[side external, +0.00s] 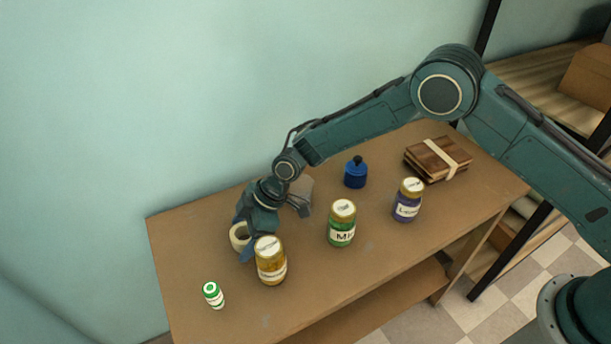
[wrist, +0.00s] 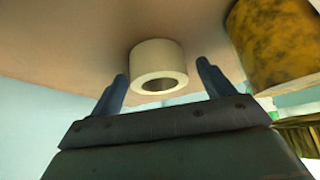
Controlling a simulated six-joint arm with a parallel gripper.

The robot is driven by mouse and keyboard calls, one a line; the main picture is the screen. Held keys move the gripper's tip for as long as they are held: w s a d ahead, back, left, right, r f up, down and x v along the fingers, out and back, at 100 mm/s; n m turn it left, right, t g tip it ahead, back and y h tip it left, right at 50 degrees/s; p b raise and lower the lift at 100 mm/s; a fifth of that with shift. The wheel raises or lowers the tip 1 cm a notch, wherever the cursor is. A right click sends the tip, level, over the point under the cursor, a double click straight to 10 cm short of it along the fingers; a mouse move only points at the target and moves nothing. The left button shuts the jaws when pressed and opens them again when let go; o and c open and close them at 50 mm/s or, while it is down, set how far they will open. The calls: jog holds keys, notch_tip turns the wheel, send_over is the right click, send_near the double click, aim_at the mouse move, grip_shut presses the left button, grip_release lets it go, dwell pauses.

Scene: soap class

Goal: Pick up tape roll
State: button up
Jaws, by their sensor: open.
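The tape roll (side external: 239,238) is a cream ring on the brown table, near its back left part, partly hidden behind my gripper in the side view. In the wrist view the tape roll (wrist: 158,66) lies ahead of my gripper, roughly midway between the fingers, with its dark hole showing. My gripper (side external: 247,248) points down close beside the tape roll. In the wrist view my gripper (wrist: 162,80) is open, one finger on each side of the roll's line, with nothing held. I cannot tell whether a finger touches the roll.
A yellow jar (side external: 270,262) stands close to the right of my gripper and also shows in the wrist view (wrist: 275,42). A small green-capped bottle (side external: 213,295), a green jar (side external: 341,224), a purple jar (side external: 407,201), a blue bottle (side external: 355,174) and a brown bundle (side external: 437,158) stand around.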

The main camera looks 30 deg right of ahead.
aim_at(244, 232)
jog(key=c, duration=1.1)
jog(key=shift+r, duration=0.2)
notch_tip(244, 232, up, 20)
jog(key=shift+f, duration=0.15)
dwell(0.4)
